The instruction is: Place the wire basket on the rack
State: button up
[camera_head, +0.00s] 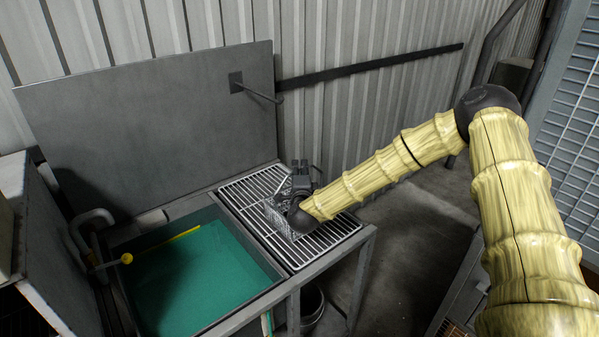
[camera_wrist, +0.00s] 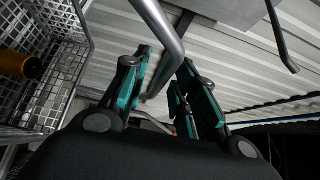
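The wire basket (camera_head: 284,214) is on the rack (camera_head: 253,196), a metal grating beside the tank, partly hidden by my gripper and wrist. In the wrist view the basket's mesh wall (camera_wrist: 70,75) is at the left, with an orange-brown object (camera_wrist: 20,65) inside. My gripper (camera_head: 302,166) is just above the basket, its fingers pointing up in the head view. In the wrist view my gripper (camera_wrist: 160,72) has its teal-lined fingers apart. A silver bent bar (camera_wrist: 160,25) passes between them in the picture; whether it is the basket's handle I cannot tell.
An open tank (camera_head: 205,280) of green liquid lies left of the rack, with a raised grey lid (camera_head: 160,130) behind it. A rod (camera_head: 262,94) sticks out from the lid. The right part of the rack is clear.

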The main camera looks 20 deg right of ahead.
jog(key=shift+r, duration=0.1)
jog(key=b+v, duration=0.5)
jog(key=v, duration=0.7)
